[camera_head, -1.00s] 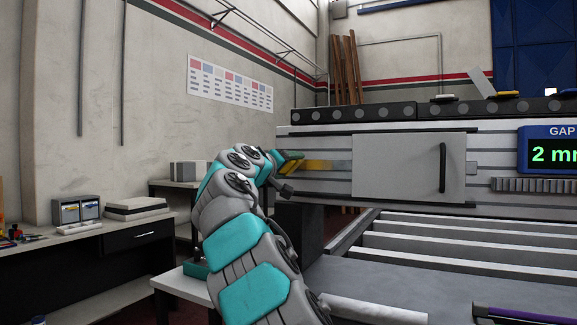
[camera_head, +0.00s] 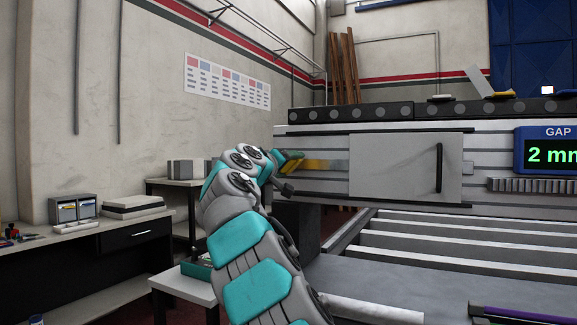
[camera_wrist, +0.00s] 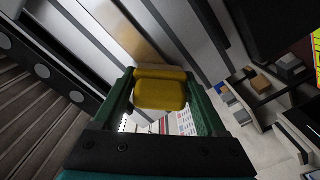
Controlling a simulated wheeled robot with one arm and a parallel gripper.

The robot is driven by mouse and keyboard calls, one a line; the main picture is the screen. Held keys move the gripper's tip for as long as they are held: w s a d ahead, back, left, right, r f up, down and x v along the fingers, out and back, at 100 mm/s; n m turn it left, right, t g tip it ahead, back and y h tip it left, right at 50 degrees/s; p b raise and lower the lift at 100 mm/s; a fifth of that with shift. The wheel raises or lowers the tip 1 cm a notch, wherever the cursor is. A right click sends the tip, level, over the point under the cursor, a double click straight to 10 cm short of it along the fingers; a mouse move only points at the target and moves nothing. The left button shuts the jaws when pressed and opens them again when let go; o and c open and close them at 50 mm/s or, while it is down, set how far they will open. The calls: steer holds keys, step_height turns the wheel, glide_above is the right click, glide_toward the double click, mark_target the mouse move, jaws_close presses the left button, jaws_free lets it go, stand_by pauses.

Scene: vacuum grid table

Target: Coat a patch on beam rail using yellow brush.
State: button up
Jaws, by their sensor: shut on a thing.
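My gripper (camera_head: 287,172) is at the left end of the grey beam rail (camera_head: 318,145), close against its front face. It is shut on the yellow brush (camera_head: 298,165), which shows between the green fingers in the wrist view (camera_wrist: 160,92). The brush's far edge lies at the rail surface; whether it touches cannot be told. A dull tan-yellow patch (camera_head: 335,166) shows on the rail just right of the brush, and it also shows beyond the brush in the wrist view (camera_wrist: 128,38). My gripper hides part of the rail's left end.
A grey panel (camera_head: 395,165) with a black handle (camera_head: 438,168) is on the rail right of the patch. A blue gap display (camera_head: 550,150) is farther right. Slatted bed bars (camera_head: 440,240) lie below. A side bench (camera_head: 60,245) stands at left.

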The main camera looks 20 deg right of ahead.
mark_target(331, 164)
steer(key=shift+s+d+f+b, duration=0.15)
steer(key=shift+s+d+b, duration=0.15)
steer(key=shift+s+b, duration=0.15)
steer(key=shift+s+d+b, duration=0.45)
steer(key=shift+s+d, duration=0.1)
steer(key=shift+s, duration=0.3)
steer(key=shift+s+d+b, duration=0.55)
steer(key=shift+s+d, duration=0.65)
steer(key=shift+s, duration=0.25)
steer(key=shift+s+d+b, duration=0.5)
steer(key=shift+s+d, duration=0.65)
steer(key=shift+s, duration=0.25)
